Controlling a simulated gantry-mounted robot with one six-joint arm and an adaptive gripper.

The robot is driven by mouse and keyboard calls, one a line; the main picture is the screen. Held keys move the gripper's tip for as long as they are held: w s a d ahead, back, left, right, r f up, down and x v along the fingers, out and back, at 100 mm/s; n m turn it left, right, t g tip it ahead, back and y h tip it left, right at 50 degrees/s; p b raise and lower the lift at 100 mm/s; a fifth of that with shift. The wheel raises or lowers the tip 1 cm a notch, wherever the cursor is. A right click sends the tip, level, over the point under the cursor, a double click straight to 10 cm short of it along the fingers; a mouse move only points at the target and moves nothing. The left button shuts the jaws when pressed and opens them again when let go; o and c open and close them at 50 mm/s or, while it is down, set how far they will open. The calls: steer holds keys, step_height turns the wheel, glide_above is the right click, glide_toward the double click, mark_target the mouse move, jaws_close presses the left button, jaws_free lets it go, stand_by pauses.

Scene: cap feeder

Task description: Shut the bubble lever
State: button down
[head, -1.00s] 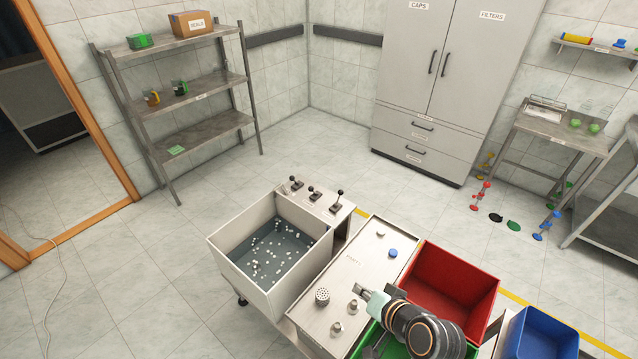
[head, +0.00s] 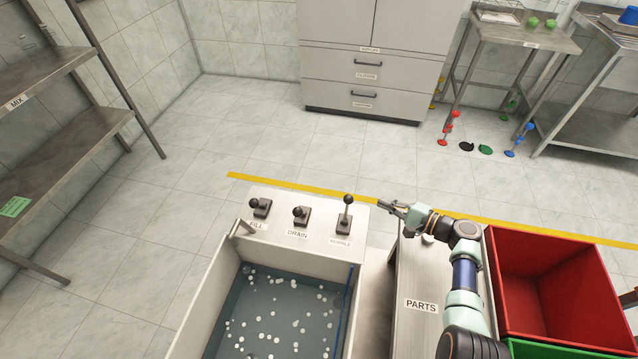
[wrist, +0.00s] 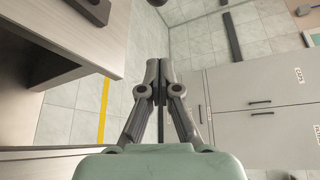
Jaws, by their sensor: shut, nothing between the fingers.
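The bubble lever (head: 346,213) is a black-knobbed lever on a dark base, standing nearly upright at the right end of the grey lever panel (head: 325,262). Its label reads BUBBLE. My gripper (head: 385,206) is to the right of the lever, apart from it, with its fingers pointing left. The fingers are shut and empty. In the wrist view the closed fingertips (wrist: 160,66) point up the picture. A dark fitting (wrist: 91,9) on the panel edge shows at the top left there, probably the lever's base.
A tank of water (head: 200,318) with white caps is in front. The parts table (head: 408,278) and red bin (head: 510,318) are at right. Floor behind the panel is clear.

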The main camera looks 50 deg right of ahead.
mark_target(347, 209)
steer(key=b+x, duration=0.1)
steer(key=x, duration=0.2)
steer(key=b+x, duration=0.2)
steer(key=x, duration=0.1)
steer(key=f+b+x, duration=0.1)
steer(key=b+x, duration=0.1)
steer(key=x, duration=0.1)
steer(key=shift+s+d+f, duration=0.1)
steer(key=shift+s+d, duration=0.05)
steer(key=shift+w+a+r+p, duration=0.3)
steer(key=shift+r+p, duration=0.2)
steer(key=shift+r, duration=0.2)
steer(key=shift+s+a+r+p, duration=0.15)
steer(key=shift+a+p, duration=0.15)
steer(key=shift+a, duration=0.2)
steer(key=shift+s+a+r+p, duration=0.15)
steer(key=shift+a+p, duration=0.15)
steer(key=shift+a, duration=0.15)
steer(key=shift+a+r, duration=0.2)
steer(key=shift+a, duration=0.25)
steer(key=shift+s, duration=0.1)
steer(key=shift+a, duration=0.15)
